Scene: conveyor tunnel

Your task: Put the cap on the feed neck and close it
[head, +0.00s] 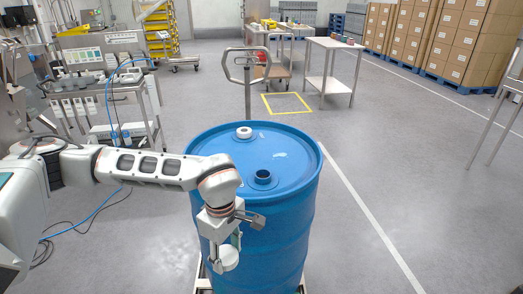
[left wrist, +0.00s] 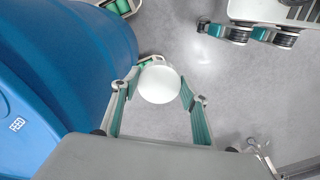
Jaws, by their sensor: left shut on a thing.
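A blue drum (head: 255,225) stands upright in front of me. On its lid is an open blue neck (head: 263,177) with a dark opening, and farther back a second neck closed with a white cap (head: 244,132). My left gripper (head: 230,247) hangs in front of the drum's side, below lid level, and is shut on a round white cap (head: 229,260). In the left wrist view the white cap (left wrist: 158,84) sits between the two teal-padded fingers (left wrist: 158,98), beside the drum wall. My right gripper is not in view.
A pump handle or trolley bar (head: 247,75) stands behind the drum. A cart with instruments (head: 110,85) is at the left. Steel tables (head: 333,65) and stacked boxes (head: 450,40) stand at the back. The floor right of the drum is clear.

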